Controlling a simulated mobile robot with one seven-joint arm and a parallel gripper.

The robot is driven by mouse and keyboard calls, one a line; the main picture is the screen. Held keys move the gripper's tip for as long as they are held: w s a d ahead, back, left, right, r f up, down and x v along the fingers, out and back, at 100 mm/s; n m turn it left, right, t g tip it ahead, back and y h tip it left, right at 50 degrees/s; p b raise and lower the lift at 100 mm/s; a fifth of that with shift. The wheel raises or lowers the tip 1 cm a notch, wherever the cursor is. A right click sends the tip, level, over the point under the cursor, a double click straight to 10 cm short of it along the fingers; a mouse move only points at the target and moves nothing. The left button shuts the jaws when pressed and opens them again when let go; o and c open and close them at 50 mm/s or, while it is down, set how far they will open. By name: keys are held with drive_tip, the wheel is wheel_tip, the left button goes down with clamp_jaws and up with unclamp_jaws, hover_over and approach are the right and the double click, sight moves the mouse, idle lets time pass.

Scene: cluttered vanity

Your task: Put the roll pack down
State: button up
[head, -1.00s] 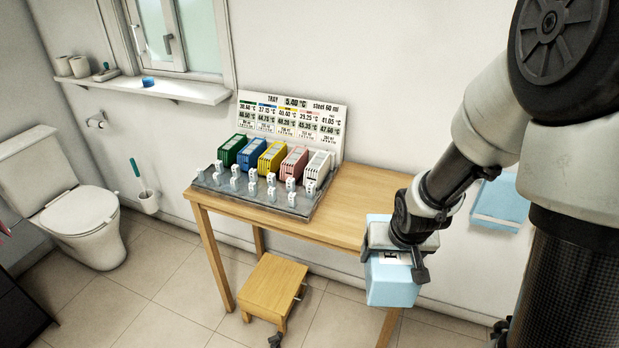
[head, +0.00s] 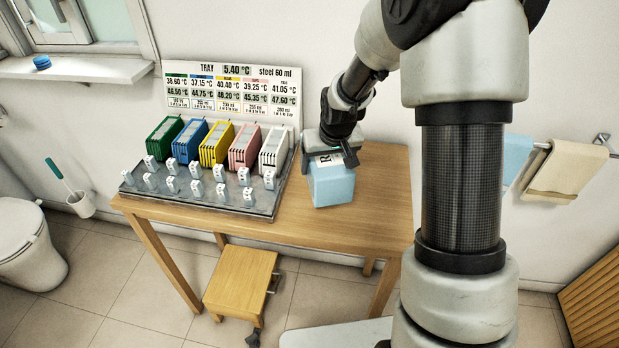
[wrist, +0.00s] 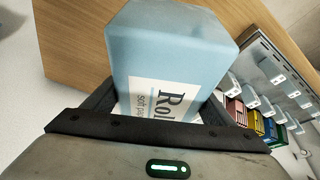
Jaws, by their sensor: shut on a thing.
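The roll pack is a light blue block (head: 332,186) with a white label, seen in the head view right of the tray. It also shows in the wrist view (wrist: 175,55), where its label reads "Rol" and "soft pa". My gripper (head: 329,158) is shut on the pack from above, with a finger at either side in the wrist view (wrist: 165,115). The pack is over the right part of the wooden table (head: 385,185). I cannot tell whether its underside touches the tabletop.
A grey tray (head: 262,209) with several coloured boxes and small white tags fills the table's left part. A sign board (head: 230,92) stands behind it. The tabletop right of the pack is bare. A wooden stool (head: 240,278) stands below, and towels (head: 567,170) hang at the right.

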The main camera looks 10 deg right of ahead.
drive_tip(key=shift+f, duration=2.75)
drive_tip(key=shift+f, duration=0.25)
drive_tip(key=o, duration=1.4)
drive_tip(key=shift+c, duration=0.2)
